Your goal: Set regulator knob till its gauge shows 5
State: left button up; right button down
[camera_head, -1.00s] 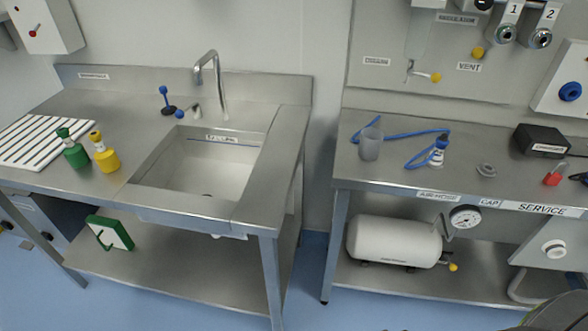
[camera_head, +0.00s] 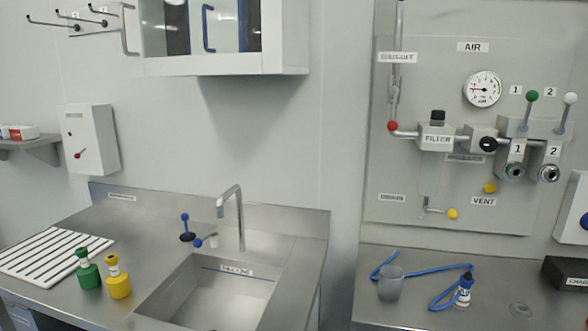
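The regulator knob (camera_head: 487,144) is a black round knob on a grey block. It sits right of the filter (camera_head: 437,137) on the grey wall panel at the right. The round white gauge (camera_head: 482,89) hangs above it, under the AIR label. Its needle seems to point to the left, but the numbers are too small to read. A label (camera_head: 465,158), partly hidden by the fittings, is just below. Neither of my grippers is in view.
Two valve levers, green-tipped (camera_head: 532,96) and white-tipped (camera_head: 570,99), stand right of the gauge. A yellow vent knob (camera_head: 489,188) is below. The steel bench under the panel holds a grey cup (camera_head: 390,284) and a blue hose (camera_head: 440,297). A sink (camera_head: 215,293) is at left.

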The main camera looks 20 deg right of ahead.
aim_at(488, 145)
jog(key=z, duration=1.45)
